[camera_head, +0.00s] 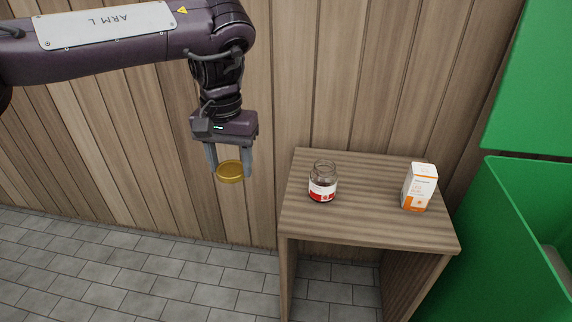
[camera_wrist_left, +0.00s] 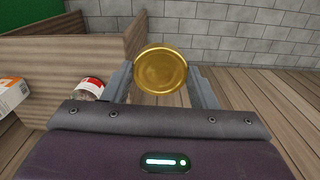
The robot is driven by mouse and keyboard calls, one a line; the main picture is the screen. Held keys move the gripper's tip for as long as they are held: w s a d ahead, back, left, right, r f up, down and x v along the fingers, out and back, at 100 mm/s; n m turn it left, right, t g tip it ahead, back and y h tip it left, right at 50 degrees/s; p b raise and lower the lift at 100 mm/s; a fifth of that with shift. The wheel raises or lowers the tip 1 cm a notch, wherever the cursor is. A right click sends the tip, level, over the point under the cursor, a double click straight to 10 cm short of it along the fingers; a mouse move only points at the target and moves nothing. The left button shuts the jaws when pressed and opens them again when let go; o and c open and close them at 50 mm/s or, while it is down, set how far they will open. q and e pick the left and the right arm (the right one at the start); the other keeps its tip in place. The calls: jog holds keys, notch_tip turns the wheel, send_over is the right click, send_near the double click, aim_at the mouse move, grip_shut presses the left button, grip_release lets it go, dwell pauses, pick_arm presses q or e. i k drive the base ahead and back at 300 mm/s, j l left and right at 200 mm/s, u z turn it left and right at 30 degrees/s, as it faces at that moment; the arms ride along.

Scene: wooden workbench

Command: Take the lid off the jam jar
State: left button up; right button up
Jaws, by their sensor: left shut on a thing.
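The jam jar (camera_head: 322,183) stands upright and open-topped on the wooden bench, a glass jar with a red and white label. It also shows at the left in the left wrist view (camera_wrist_left: 90,88). The gold lid (camera_head: 230,172) is apart from the jar, in the air left of the bench. My left gripper (camera_head: 230,168) is shut on the lid, holding it between its two fingers; the lid also shows in the left wrist view (camera_wrist_left: 160,71). My right gripper is not in view.
A white and orange box (camera_head: 419,187) stands on the right of the wooden bench (camera_head: 370,226). Green bins (camera_head: 515,215) stand to the right of the bench. A plank wall (camera_head: 300,80) is behind. Grey tiled floor (camera_head: 130,265) is clear left of the bench.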

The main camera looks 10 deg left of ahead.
aim_at(323, 178)
jog(key=z, duration=1.5)
jog(key=j+z, duration=0.5)
jog(key=j, duration=1.2)
jog(key=i+j, duration=0.05)
